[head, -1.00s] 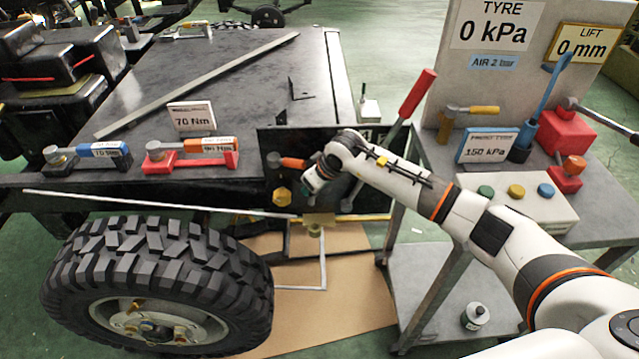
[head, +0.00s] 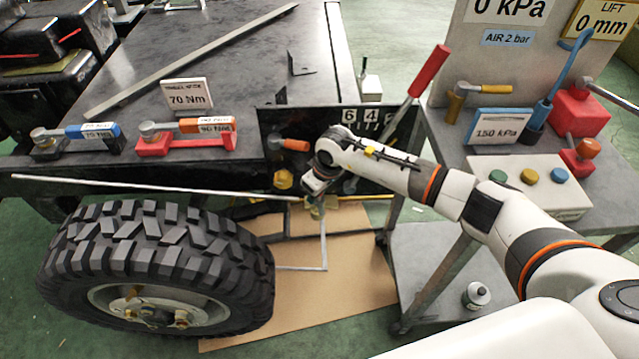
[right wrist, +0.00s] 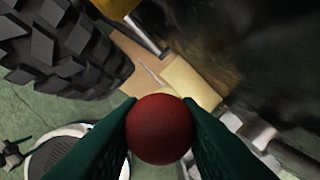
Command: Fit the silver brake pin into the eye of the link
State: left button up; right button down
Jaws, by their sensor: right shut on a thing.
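My right arm reaches in from the right in the head view. Its gripper (head: 316,194) is low in front of the dark panel, close to a small yellowish part (head: 316,211). In the right wrist view my dark green fingers (right wrist: 160,128) are shut on a red ball (right wrist: 161,129). Anything silver below the ball is hidden, so I cannot tell the pin itself. Grey metal parts (right wrist: 255,135) lie right of the fingers, beside a pale yellow block (right wrist: 190,82). I cannot make out the link's eye. My left gripper is not in view.
A large tyre (head: 155,250) stands left of the gripper. The dark panel (head: 275,125) with knobs and a red-handled lever (head: 429,70) is behind it. A long thin pale rod (head: 150,188) runs above the tyre. A grey cart (head: 440,255) stands to the right.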

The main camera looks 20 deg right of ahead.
jog(key=shift+s+a+r, duration=0.15)
jog(key=shift+s+r, duration=0.15)
jog(key=shift+r, duration=0.05)
jog(key=shift+w+f+b, duration=0.1)
jog(key=shift+w+b, duration=0.05)
jog(key=shift+b, duration=0.2)
jog(key=shift+w+d+f+t, duration=0.1)
jog(key=shift+w+d+t, duration=0.1)
jog(key=shift+t, duration=0.1)
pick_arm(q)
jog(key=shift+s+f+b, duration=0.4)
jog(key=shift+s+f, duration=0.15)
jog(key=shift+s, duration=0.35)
pick_arm(e)
jog(key=shift+t, duration=0.3)
jog(key=shift+s+y, duration=0.1)
jog(key=shift+y, duration=0.2)
